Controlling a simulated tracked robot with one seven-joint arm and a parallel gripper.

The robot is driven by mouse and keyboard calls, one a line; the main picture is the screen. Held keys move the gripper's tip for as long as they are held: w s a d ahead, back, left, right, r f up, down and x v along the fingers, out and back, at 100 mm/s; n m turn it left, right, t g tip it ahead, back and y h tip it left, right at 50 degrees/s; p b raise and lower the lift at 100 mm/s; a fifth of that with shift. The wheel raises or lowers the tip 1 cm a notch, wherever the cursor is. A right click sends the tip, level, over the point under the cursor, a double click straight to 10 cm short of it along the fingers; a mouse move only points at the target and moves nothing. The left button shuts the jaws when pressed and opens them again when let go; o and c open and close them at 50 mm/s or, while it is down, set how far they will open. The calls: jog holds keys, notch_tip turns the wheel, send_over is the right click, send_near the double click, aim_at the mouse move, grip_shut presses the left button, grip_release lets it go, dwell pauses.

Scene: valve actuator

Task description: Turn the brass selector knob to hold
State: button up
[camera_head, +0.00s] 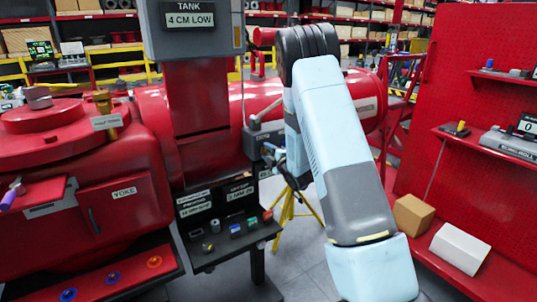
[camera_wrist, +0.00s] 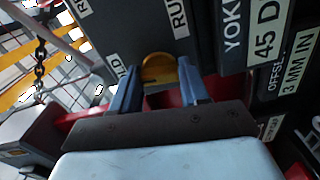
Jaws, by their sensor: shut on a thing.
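The brass selector knob (camera_wrist: 158,68) shows in the wrist view as a rounded yellow piece on a dark panel face (camera_wrist: 130,30). My gripper (camera_wrist: 158,88) has its two blue fingers on either side of the knob and is shut on it. A label ending in "LD" (camera_wrist: 124,74) is beside the left finger, partly covered. A label starting "RU" (camera_wrist: 180,18) is above and right of the knob. The knob's pointer direction cannot be told. In the head view my gripper (camera_head: 272,157) is at the grey box (camera_head: 262,138) beside the red column; the knob is hidden there.
Yoke and offset signs (camera_wrist: 268,40) stand close on the right in the wrist view. In the head view, a dark shelf (camera_head: 225,250) with small coloured parts lies below left of my gripper. A large red machine (camera_head: 90,170) fills the left; a red pegboard (camera_head: 480,100) stands right.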

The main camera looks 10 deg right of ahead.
jog(key=shift+s+a+f+n, duration=0.2)
jog(key=shift+f+n, duration=0.1)
jog(key=shift+n, duration=0.2)
jog(key=o, duration=1.1)
jog(key=shift+w+d+r, duration=0.1)
jog(key=shift+w+r, duration=0.05)
jog(key=shift+c, duration=0.2)
jog(key=v, duration=1.3)
jog(key=shift+s, duration=0.35)
jog(key=shift+d, duration=0.15)
